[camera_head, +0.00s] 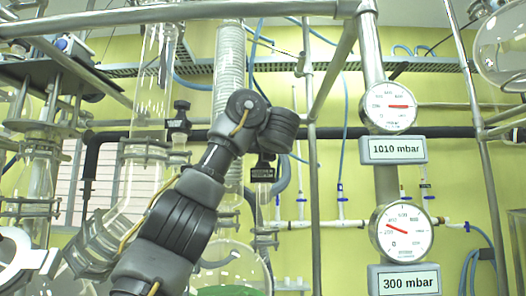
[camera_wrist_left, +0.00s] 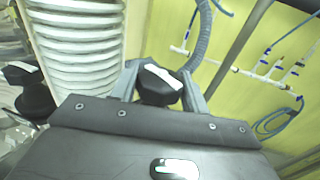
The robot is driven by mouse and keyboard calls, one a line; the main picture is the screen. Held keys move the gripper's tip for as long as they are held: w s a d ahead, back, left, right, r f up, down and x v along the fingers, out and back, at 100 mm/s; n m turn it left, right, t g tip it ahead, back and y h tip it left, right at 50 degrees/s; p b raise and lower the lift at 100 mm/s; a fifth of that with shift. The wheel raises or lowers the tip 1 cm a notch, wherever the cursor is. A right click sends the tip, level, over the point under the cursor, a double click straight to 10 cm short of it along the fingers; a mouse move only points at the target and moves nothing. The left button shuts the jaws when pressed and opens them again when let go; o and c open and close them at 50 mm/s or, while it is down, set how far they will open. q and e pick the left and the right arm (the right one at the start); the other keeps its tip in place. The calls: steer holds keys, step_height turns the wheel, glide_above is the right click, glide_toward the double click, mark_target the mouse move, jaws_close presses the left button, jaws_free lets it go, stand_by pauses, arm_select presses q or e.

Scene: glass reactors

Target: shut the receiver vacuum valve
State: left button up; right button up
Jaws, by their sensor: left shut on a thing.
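My left gripper (camera_wrist_left: 160,74) is shut on a black valve knob (camera_wrist_left: 158,88) with a white strip on its face. One finger lies on each side of the knob in the left wrist view. A black valve part (camera_head: 263,168) with a small label shows just below the wrist, above a glass tube. I cannot read the label or tell the valve's angle. My right gripper is not in view.
Another black valve (camera_head: 180,118) stands to the left, also seen in the left wrist view (camera_wrist_left: 30,88). A glass coil column (camera_wrist_left: 75,50) is close left of the gripper. Gauges with plates reading 1010 mbar (camera_head: 394,150) and 300 mbar (camera_head: 404,281) hang at right. Metal frame bars surround the glassware.

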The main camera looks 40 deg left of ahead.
arm_select(q)
steer(key=shift+s+a+m+t+h, duration=0.1)
steer(key=shift+a+m+t+h, duration=0.05)
steer(key=shift+m+t+h, duration=0.8)
steer(key=shift+r+m+t+h+p, duration=0.15)
steer(key=shift+m+t+h+p, duration=0.25)
steer(key=shift+m+t+h, duration=0.5)
steer(key=m+t+h+p, duration=0.1)
steer(key=h, duration=0.1)
steer(key=m+h, duration=0.1)
steer(key=h, duration=0.1)
steer(key=shift+t+p, duration=0.35)
steer(key=shift+m+t+h, duration=0.3)
steer(key=shift+m+h, duration=0.55)
steer(key=shift+h, duration=0.2)
steer(key=o, duration=0.8)
steer(key=shift+c, duration=0.2)
